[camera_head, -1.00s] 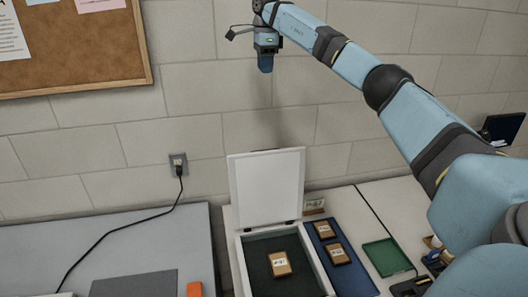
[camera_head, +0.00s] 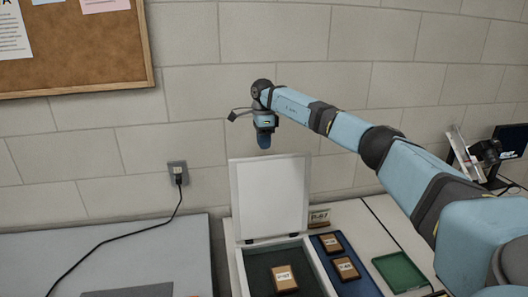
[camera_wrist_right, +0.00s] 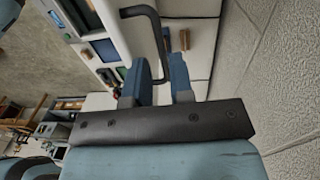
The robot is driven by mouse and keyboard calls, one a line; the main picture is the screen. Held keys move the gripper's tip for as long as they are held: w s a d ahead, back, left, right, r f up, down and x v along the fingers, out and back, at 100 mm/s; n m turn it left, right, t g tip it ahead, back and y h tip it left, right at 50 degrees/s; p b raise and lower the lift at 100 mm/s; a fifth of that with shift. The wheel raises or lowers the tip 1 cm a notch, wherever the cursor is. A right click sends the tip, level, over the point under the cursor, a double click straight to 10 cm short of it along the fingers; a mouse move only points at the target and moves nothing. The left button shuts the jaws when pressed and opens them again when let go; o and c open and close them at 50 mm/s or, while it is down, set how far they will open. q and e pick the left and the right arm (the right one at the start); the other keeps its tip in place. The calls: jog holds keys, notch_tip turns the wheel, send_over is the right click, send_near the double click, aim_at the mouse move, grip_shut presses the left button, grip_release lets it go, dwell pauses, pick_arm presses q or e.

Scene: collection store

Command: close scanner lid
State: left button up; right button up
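The scanner (camera_head: 236,262) stands against the wall in the head view, its white lid (camera_head: 270,198) raised almost upright at the back. The dark bed lies open, with a small brown labelled item (camera_head: 284,277) on it. My right gripper (camera_head: 264,140) points down just above the lid's top edge in the picture; I cannot tell whether it is in front of or behind the lid. My left gripper is not in view.
A green tray (camera_head: 399,271) is farther right. A grey table (camera_head: 130,255) with a cable lies left. The wall is close behind.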

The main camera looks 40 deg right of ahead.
jog(key=shift+s+f, duration=0.15)
jog(key=shift+f, duration=1.75)
jog(key=shift+a, duration=0.1)
grip_shut()
jog(key=shift+s, duration=0.1)
